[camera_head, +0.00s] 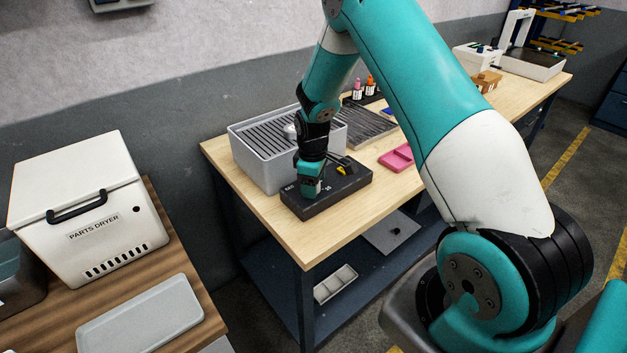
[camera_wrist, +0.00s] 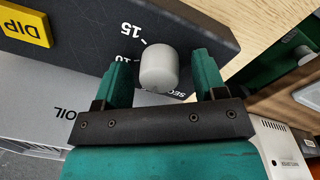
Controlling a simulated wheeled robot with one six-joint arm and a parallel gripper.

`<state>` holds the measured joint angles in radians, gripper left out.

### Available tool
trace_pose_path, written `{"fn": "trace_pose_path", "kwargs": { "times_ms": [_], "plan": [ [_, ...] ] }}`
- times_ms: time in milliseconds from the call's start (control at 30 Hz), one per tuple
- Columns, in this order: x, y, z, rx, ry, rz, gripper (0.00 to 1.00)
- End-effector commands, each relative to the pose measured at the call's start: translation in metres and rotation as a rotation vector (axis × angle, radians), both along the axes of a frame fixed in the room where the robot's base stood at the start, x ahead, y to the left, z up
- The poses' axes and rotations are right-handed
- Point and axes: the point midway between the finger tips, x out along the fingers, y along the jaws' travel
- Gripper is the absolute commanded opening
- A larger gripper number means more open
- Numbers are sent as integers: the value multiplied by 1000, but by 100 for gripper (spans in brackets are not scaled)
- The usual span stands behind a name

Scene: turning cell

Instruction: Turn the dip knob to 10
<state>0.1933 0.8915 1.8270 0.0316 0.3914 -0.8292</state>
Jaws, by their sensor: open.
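The dip knob (camera_wrist: 159,70) is a pale grey cylinder on a dark control box (camera_head: 345,190), which also shows in the wrist view (camera_wrist: 85,55). White marks reading 15, 10 and SEC stand around the knob. I see no clear pointer on it, so its setting cannot be told. A yellow DIP label or button (camera_wrist: 22,24) is on the same box. My gripper (camera_wrist: 162,78) is open, with one finger on each side of the knob and small gaps showing. In the head view my gripper (camera_head: 311,182) reaches down over the box and hides the knob.
The box stands on a wooden bench (camera_head: 290,232) near its front edge. Behind it is a grey tub with a slatted top (camera_head: 262,165). A pink tray (camera_head: 396,158) lies to the right. A white parts dryer (camera_head: 92,215) stands on a separate table at left.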

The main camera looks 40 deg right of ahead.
Motion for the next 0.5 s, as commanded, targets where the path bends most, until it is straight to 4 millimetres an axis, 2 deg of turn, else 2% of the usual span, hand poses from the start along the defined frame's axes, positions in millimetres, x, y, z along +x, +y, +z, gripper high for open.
{"fn": "trace_pose_path", "kwargs": {
  "times_ms": [167, 400, 500],
  "plan": [
    [0, 0, 0, 0, 0, 0, 65],
    [0, 0, 0, 0, 0, 0, 15],
    [0, 0, 0, 0, 0, -1, 15]
  ]
}}
